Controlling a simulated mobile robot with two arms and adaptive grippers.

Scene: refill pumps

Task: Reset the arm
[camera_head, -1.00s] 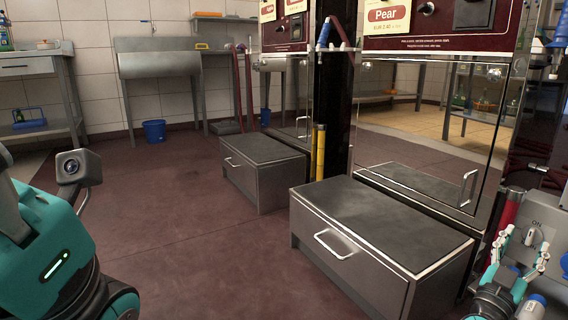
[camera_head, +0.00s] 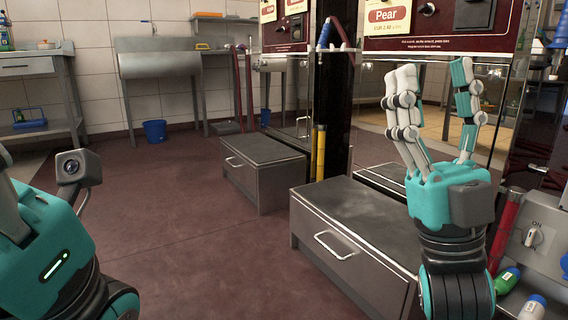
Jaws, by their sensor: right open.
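My right gripper (camera_head: 432,115) stands upright at the right of the head view, its white and teal fingers pointing up and spread apart. It is open, with nothing between the fingers. It is in front of the Pear machine's glass door and hides part of the near metal drawer box (camera_head: 335,215). My left arm shows at the left edge as a teal link, with a small camera on it. The left gripper's fingers are not in the picture.
The Pear machine (camera_head: 440,25) stands behind my right gripper. A grey panel with an ON switch (camera_head: 533,236) and small bottles, one green-capped (camera_head: 507,280), are at lower right. A second drawer box (camera_head: 262,165) is farther back. The reddish floor (camera_head: 180,240) at centre left is clear.

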